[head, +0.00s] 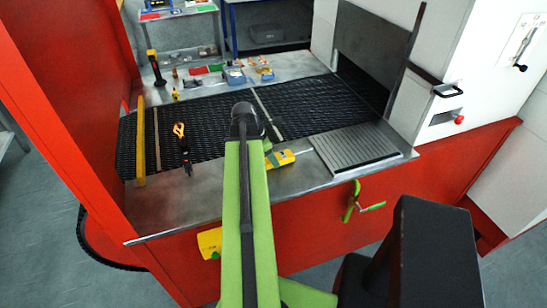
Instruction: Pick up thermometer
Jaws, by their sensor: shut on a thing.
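I cannot tell for sure which thing is the thermometer. A yellow device with a pale panel (281,158) lies on the metal ledge at the front of the mesh belt, just right of my green arm and partly hidden by it. My arm rises through the middle of the head view to a dark joint above the belt. My gripper does not show; the arm likely hides it. A yellow piece (208,242) shows at the arm's lower left, in front of the red panel. I cannot tell whether it is held or fixed there.
Small items sit behind the black mesh belt (310,104). A grooved metal plate (352,147) is on the right. A green handle (358,206) sticks out from the red front.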

